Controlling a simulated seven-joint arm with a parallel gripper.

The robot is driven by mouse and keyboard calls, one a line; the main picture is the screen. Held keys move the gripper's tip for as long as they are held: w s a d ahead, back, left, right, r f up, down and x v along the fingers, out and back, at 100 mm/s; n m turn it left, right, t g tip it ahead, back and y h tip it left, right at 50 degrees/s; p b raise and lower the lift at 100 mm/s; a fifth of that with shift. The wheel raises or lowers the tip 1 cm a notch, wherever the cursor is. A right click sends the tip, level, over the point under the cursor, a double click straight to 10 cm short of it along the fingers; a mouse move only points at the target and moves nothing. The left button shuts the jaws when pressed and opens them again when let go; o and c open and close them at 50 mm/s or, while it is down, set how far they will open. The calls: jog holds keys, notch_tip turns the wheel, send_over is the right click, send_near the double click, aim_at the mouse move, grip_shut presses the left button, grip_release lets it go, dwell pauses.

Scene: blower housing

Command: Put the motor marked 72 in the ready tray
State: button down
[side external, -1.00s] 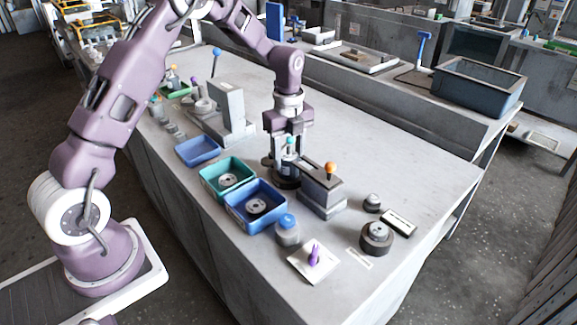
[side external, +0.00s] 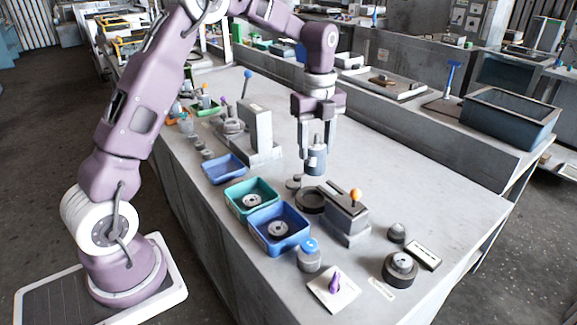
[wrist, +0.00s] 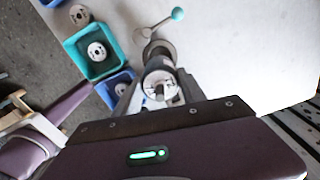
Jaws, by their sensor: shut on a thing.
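My gripper (side external: 314,158) is shut on a grey-blue cylindrical motor (side external: 316,166), upright above the bench. In the wrist view the motor (wrist: 160,86) shows end-on between the fingers, with a pale top. No number is legible on it. A teal tray (side external: 238,206) and a blue tray (side external: 266,247) each hold a round disc-like part, left of and below my gripper in the side view. A smaller blue tray (side external: 224,169) behind them looks empty. I cannot tell which is the ready tray. The teal tray also shows in the wrist view (wrist: 97,68).
A dark ring (side external: 309,201) lies under the motor, beside a grey block with an orange knob (side external: 349,218). A blue-capped pot (side external: 309,257), a purple-handled plate (side external: 335,291) and a dark round part (side external: 400,268) stand in front. A tall grey block (side external: 258,130) stands behind the trays.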

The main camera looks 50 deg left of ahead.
jog(key=s+a+n, duration=0.4)
jog(key=s+a, duration=0.2)
jog(key=a, duration=0.7)
jog(key=s+a+n, duration=0.5)
jog(key=s+a, duration=0.2)
jog(key=a, duration=0.6)
notch_tip(320, 180, down, 9)
jog(key=shift+f, duration=0.35)
jog(key=shift+f, duration=0.15)
jog(key=c, duration=0.7)
grip_release()
jog(key=shift+o, duration=0.2)
